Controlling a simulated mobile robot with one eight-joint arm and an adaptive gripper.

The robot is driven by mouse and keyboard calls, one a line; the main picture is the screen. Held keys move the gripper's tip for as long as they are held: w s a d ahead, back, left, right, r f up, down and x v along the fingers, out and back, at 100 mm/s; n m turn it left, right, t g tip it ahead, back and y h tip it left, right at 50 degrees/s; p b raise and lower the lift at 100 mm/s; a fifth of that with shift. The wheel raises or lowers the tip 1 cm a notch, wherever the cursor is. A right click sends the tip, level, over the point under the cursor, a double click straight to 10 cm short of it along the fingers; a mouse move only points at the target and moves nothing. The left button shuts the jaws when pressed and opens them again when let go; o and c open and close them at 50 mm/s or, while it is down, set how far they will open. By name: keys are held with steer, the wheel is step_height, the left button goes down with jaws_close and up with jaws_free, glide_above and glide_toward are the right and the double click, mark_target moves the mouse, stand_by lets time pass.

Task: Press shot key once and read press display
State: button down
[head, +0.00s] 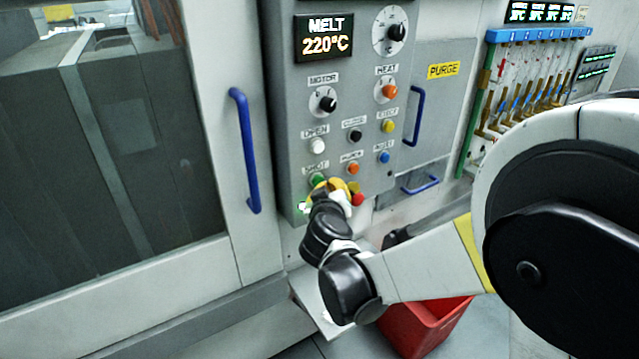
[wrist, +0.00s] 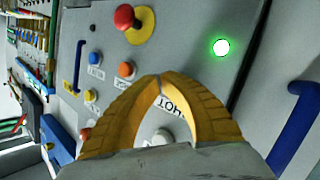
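The green shot key (head: 316,179) is on the grey control panel, below a label reading SHOT. My gripper (head: 324,186) is right at this key, its yellow fingers partly overlapping it in the head view. In the wrist view the two fingertips (wrist: 160,78) meet, with nothing seen between them. The SHOT label (wrist: 172,106) shows between the curved fingers, while the key is hidden. I cannot tell whether the fingertips touch the key. The display (head: 324,37) at the panel's top reads MELT 220°C.
A red mushroom button (wrist: 125,16) on a yellow base and a lit green lamp (wrist: 221,47) sit close to the fingers. Orange (head: 352,168) and blue (head: 384,157) keys are to the right. A blue door handle (head: 245,150) stands left. A red bin (head: 425,325) is below.

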steer(key=shift+w+a, duration=0.25)
steer(key=shift+w, duration=0.15)
stand_by(0.8)
steer(key=shift+s+d, duration=0.5)
steer(key=shift+s, duration=0.25)
steer(key=s+d, duration=0.2)
steer(key=s, duration=0.2)
steer(key=shift+s+d, duration=0.1)
steer(key=shift+d, duration=0.3)
stand_by(0.6)
